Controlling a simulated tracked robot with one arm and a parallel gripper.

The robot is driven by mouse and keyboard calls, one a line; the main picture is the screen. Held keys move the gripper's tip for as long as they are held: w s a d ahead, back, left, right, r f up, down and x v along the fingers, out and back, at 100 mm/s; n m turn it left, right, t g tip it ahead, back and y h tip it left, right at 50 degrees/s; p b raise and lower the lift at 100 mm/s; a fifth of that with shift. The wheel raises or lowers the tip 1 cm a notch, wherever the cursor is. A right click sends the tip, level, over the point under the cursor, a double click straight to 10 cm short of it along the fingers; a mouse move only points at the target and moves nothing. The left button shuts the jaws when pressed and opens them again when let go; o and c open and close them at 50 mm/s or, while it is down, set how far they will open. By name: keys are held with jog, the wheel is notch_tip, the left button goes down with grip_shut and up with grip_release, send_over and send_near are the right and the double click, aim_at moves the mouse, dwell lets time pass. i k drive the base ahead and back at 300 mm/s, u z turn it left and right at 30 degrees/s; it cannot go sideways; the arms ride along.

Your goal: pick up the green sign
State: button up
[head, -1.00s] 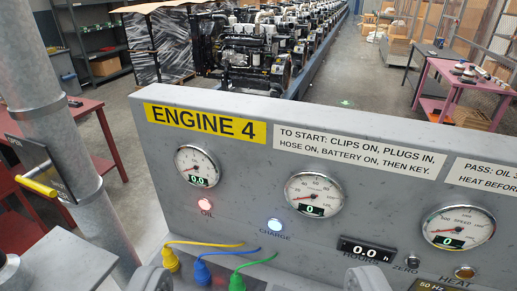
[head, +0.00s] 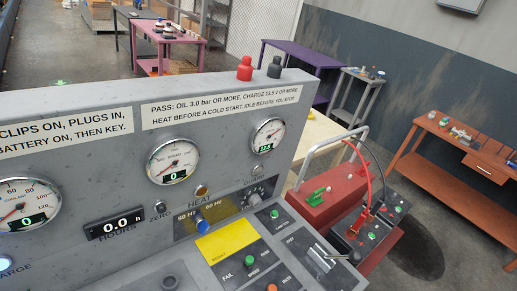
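I see no clearly readable green sign. A small green object (head: 318,194) lies or stands on top of the red box (head: 335,208), right of the console; it is too small to tell what it is.
The grey engine console (head: 130,185) with gauges fills the near left and middle. Cables and a metal handle rise at the red box. Purple (head: 300,62), pink (head: 165,40) and orange-brown (head: 440,155) tables stand behind. Floor between is clear.

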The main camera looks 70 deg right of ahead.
aim_at(316, 199)
jog(key=z, duration=1.5)
